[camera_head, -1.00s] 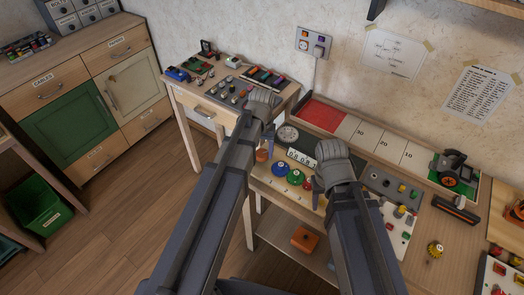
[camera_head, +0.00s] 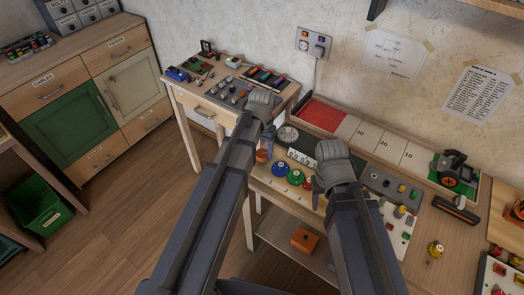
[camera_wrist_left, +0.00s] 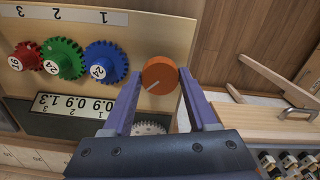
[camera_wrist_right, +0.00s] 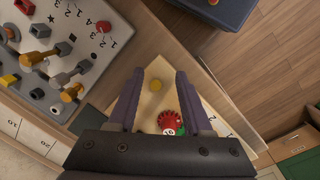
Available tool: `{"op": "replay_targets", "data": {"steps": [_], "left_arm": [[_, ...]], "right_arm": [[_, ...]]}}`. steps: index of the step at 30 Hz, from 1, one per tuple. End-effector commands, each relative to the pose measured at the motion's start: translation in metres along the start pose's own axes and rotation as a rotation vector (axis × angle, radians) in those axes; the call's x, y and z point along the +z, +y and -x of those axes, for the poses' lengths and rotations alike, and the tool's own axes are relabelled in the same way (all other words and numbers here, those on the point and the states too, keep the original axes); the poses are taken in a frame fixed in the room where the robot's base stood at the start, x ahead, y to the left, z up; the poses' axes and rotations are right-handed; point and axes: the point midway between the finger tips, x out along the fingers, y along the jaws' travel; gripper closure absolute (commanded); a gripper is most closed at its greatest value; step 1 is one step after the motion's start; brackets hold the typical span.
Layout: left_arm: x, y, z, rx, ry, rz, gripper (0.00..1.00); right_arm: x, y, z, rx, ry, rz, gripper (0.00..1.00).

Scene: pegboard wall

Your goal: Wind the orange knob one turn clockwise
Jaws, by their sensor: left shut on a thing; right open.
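The orange knob (camera_wrist_left: 159,73) sits at the edge of the gear panel in the left wrist view, its pale line pointing down-left. My left gripper (camera_wrist_left: 157,84) has a finger on each side of the knob and is shut on it. In the head view the knob (camera_head: 262,155) shows partly, below my left gripper (camera_head: 267,132). Beside the knob are a blue gear (camera_wrist_left: 105,63), a green gear (camera_wrist_left: 64,58) and a red gear (camera_wrist_left: 25,57). A number counter (camera_wrist_left: 72,105) lies near them. My right gripper (camera_wrist_right: 159,98) is open and empty above the panel's red-gear end.
A round dial (camera_head: 288,134) stands behind the counter. A grey board with pegs (camera_wrist_right: 50,60) lies beside my right gripper. A side table with a drawer (camera_head: 213,108) stands to the left. The floor (camera_head: 130,220) in front is clear.

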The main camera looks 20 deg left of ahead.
Motion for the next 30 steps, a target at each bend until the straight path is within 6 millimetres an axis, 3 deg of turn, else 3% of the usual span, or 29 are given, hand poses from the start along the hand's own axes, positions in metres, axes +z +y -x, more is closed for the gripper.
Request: {"op": "replay_targets", "data": {"steps": [18,30], "left_arm": [[-0.0001,-0.0010,-0.0001,0.000,0.000,-0.558,0.97],[-0.0004,-0.0013,-0.0001,0.000,0.000,-0.774,0.97]], "right_arm": [[0.0000,0.0000,-0.0001,0.000,0.000,0.000,0.50],[0.0000,0.0000,-0.0001,0.000,0.000,0.000,0.50]]}}
